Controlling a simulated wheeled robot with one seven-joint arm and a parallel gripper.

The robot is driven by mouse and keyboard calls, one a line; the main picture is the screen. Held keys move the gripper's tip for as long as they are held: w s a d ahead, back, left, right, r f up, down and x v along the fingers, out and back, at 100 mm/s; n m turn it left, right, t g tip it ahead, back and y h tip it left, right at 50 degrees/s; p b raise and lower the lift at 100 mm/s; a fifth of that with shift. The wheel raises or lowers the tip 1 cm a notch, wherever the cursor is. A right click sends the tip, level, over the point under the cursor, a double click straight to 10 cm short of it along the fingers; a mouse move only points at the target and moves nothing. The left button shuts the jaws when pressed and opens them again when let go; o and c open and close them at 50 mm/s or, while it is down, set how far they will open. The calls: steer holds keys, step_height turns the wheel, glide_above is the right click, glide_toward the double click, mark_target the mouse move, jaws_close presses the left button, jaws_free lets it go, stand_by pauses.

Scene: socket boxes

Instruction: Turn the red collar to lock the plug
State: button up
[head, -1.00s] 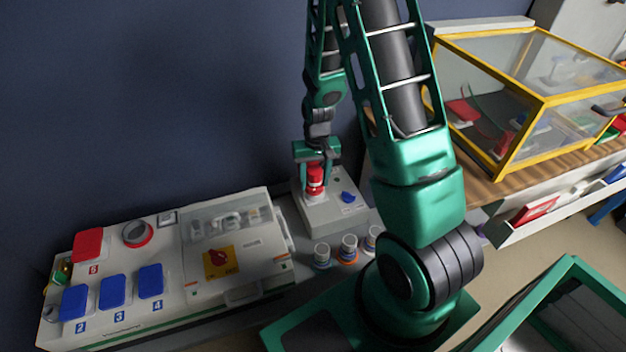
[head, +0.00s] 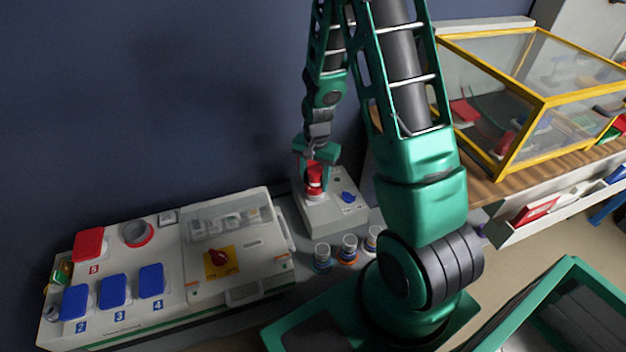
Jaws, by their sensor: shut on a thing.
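The red collar (head: 315,182) stands on the small grey box at the back, beside the wall. The red plug above it sits upright between my fingers, and I cannot tell plug and collar clearly apart. My gripper (head: 316,178) points down and is shut on the red collar, with a green finger on either side. The grey box (head: 325,215) has a blue knob (head: 348,197) on its right part. The collar's lower edge and the socket under it are partly hidden.
A large panel box (head: 243,265) with blue and red covers and a red switch (head: 217,257) stands at left. Several small ringed cylinders (head: 348,249) stand in front of the grey box. A yellow-framed clear case (head: 540,100) is at right.

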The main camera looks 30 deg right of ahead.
steer(key=shift+w, duration=0.1)
stand_by(0.3)
steer(key=o, duration=1)
steer(key=shift+o, duration=0.2)
steer(key=shift+a, duration=0.1)
